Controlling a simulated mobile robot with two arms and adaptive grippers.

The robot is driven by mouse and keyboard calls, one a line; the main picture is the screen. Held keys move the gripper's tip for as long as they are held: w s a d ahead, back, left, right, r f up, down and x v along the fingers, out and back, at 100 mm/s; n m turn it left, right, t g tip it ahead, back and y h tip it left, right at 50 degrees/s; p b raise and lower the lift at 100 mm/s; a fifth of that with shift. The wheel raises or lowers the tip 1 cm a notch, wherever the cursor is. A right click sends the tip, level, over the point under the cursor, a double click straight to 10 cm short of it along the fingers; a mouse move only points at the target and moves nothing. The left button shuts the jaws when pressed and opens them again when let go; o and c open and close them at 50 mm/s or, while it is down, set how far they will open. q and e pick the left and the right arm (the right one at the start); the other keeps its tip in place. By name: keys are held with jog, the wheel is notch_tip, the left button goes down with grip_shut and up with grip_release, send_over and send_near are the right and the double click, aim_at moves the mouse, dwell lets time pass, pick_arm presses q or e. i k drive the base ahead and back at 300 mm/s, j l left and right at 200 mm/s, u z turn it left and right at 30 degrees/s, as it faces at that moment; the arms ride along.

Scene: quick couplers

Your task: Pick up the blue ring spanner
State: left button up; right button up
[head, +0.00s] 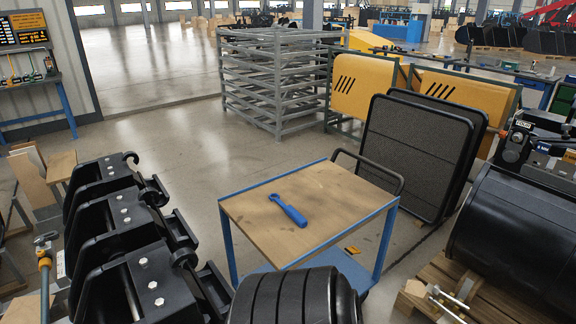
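The blue ring spanner (288,210) lies flat on the wooden top of a blue-framed trolley (325,186), in the middle of the head view. Its ring end points to the back left and its wider handle end to the front right. Nothing touches it or covers it. Neither of my grippers is in view.
Several black quick couplers (127,283) stand at the left. A large black drum-like part (520,228) lies on a pallet (480,297) at the right. Dark panels (415,155) stand behind the trolley's handle (372,168).

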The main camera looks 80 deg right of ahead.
aim_at(290, 211)
jog(key=z, duration=2.7)
jog(key=u, duration=0.25)
jog(key=i+l+u, duration=0.4)
jog(key=l, duration=0.25)
jog(key=l+u, duration=0.25)
jog(key=i+l+u, duration=0.2)
jog(key=l, duration=0.25)
jog(key=k+j, duration=0.05)
jog(key=k, duration=0.05)
